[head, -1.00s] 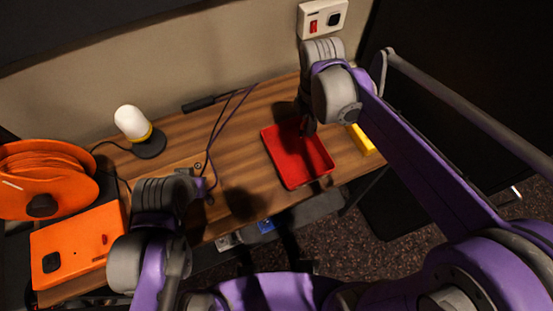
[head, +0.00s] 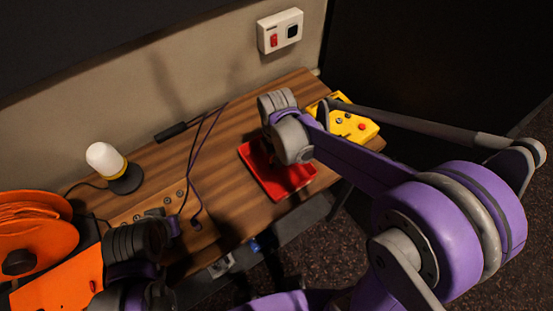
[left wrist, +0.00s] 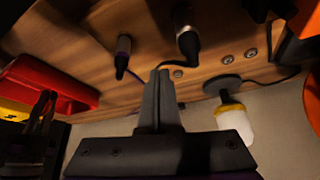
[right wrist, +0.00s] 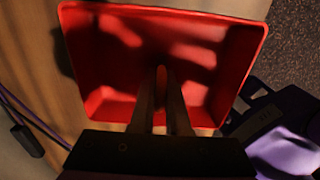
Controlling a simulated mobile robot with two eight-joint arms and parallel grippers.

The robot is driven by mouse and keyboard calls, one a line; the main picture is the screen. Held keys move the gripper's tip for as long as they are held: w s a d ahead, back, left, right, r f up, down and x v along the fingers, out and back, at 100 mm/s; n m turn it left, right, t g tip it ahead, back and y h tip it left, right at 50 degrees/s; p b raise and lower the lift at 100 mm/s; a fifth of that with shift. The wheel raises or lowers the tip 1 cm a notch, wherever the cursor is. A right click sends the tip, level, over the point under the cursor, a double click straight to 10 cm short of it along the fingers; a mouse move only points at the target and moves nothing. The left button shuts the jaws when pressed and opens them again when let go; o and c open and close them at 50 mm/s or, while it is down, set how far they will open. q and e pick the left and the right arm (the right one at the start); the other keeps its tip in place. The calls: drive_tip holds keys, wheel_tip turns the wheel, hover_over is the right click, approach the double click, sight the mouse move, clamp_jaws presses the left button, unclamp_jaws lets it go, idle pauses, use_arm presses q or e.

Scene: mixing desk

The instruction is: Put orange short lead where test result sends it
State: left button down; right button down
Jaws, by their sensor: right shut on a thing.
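My right gripper (right wrist: 161,90) is shut on a small orange piece (right wrist: 161,74), seen as a sliver between the fingertips in the right wrist view. It looks like the orange short lead, most of it hidden by the fingers. The gripper is over the red tray (right wrist: 90,75); I cannot tell whether the piece touches the tray floor. In the head view the tray (head: 292,184) is partly covered by my right wrist. My left gripper (left wrist: 160,75) is shut with nothing visible between its fingers, near the desk's row of sockets (left wrist: 250,54).
Dark plugs with cables (left wrist: 187,40) stand in the sockets. A white lamp (head: 105,157) stands at the back left, an orange reel (head: 50,240) and orange box (head: 60,285) at the left. A yellow button box (head: 355,124) is right of the tray. A switch panel (head: 280,32) is on the wall.

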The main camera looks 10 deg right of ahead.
drive_tip(key=shift+f, duration=0.35)
use_arm(q)
drive_tip(key=shift+s+f+b, duration=0.25)
drive_tip(key=shift+f+b, duration=0.15)
drive_tip(key=shift+f, duration=0.2)
use_arm(e)
drive_tip(key=shift+f, duration=0.5)
drive_tip(key=c, duration=0.9)
unclamp_jaws()
